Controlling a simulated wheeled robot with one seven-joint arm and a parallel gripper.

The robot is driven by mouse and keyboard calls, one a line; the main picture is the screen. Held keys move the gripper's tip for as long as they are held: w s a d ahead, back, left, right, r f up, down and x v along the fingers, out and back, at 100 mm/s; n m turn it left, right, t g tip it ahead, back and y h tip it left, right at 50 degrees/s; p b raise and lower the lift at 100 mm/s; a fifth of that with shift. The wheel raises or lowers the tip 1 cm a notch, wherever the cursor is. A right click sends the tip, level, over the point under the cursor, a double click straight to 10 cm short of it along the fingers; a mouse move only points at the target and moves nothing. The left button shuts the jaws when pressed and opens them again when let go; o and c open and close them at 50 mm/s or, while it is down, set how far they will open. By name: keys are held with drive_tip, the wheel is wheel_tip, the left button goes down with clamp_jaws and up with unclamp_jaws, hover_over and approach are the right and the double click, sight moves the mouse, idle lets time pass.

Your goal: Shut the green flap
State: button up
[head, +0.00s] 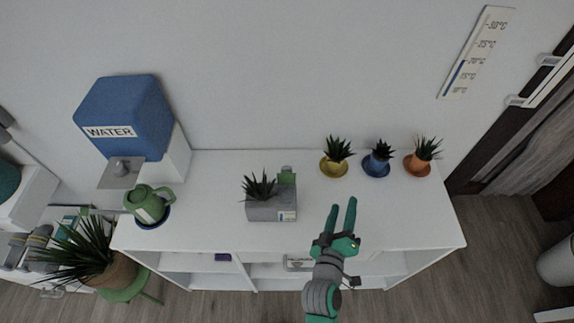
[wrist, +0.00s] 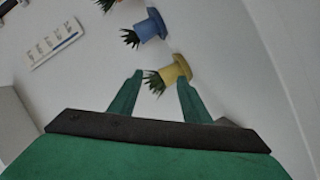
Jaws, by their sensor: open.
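The green flap (head: 287,176) stands up at the back right of a grey box-shaped planter (head: 265,211) on the white desk; it looks raised. A spiky plant fills the planter's left part. My gripper (head: 342,208) is open and empty, to the right of the planter and nearer the front of the desk, apart from it. In the wrist view, my gripper (wrist: 160,79) has its two green fingers spread, with the yellow pot (wrist: 180,69) beyond them. The flap does not show in the wrist view.
Yellow (head: 334,169), blue (head: 376,167) and orange (head: 416,166) potted plants stand at the back right of the desk (head: 220,170). A green watering can (head: 146,206) and a blue water dispenser (head: 125,115) are at the left. Bare desk lies between planter and gripper.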

drive_tip(key=w+d+r+m+g+h, duration=0.2)
drive_tip(key=w+d+r+h, duration=0.3)
drive_tip(key=w+d+r, duration=0.25)
wheel_tip(320, 180, up, 9)
drive_tip(key=m+g+y, duration=0.5)
drive_tip(key=g+y, duration=0.5)
drive_tip(key=g, duration=0.3)
hover_over(287, 167)
wheel_tip(287, 167, down, 10)
drive_tip(key=shift+f, duration=0.15)
drive_tip(key=c, duration=1)
drive_tip(key=shift+c, duration=0.2)
